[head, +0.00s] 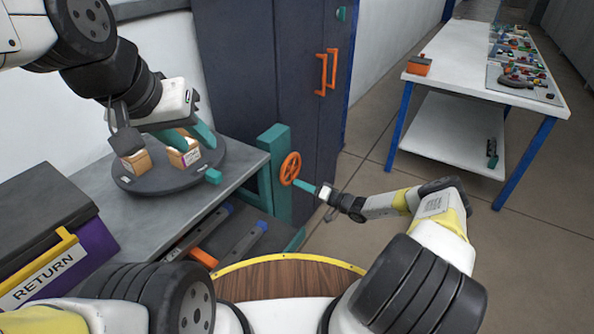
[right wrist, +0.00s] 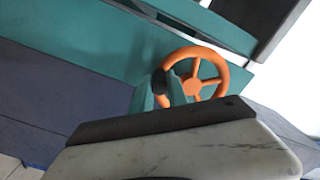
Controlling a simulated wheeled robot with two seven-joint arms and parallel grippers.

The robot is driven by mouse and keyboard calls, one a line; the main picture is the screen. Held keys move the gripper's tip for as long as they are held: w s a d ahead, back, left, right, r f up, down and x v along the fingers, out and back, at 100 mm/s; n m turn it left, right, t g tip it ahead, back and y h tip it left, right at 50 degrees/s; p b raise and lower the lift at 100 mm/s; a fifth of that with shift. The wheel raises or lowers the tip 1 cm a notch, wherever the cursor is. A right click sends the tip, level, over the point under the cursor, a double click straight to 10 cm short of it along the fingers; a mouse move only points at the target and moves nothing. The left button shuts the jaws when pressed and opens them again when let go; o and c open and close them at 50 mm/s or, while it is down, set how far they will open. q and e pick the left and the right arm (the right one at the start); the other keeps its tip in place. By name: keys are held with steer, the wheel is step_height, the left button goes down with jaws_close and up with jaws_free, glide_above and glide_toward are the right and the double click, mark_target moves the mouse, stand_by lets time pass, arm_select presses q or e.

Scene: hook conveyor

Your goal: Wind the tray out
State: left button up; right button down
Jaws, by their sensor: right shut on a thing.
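An orange handwheel (head: 290,168) is mounted on a teal bracket (head: 273,150) at the right end of the grey bench. In the right wrist view the wheel (right wrist: 221,75) has a black knob (right wrist: 161,86) on its rim. My right gripper (head: 299,184) is shut at the wheel's lower rim, on the knob as far as I can tell; its fingertips are partly hidden. A dark round tray (head: 205,163) with a teal tab lies on the bench and carries small tan boxes (head: 186,157). My left gripper (head: 188,138) is over the tray, its teal fingers apart near one box.
A dark cabinet (head: 250,70) with orange handles stands behind the wheel. A purple RETURN bin (head: 92,243) is at the left. Dark rails (head: 235,235) show below the bench. A white table (head: 450,55) with tools stands at the far right; the floor before it is clear.

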steer(key=shift+w+d+f+n, duration=0.1)
steer(key=shift+d+n, duration=0.05)
steer(key=shift+n, duration=0.25)
steer(key=c, duration=1.3)
jaws_free()
steer(key=shift+w, duration=0.1)
steer(key=v, duration=0.8)
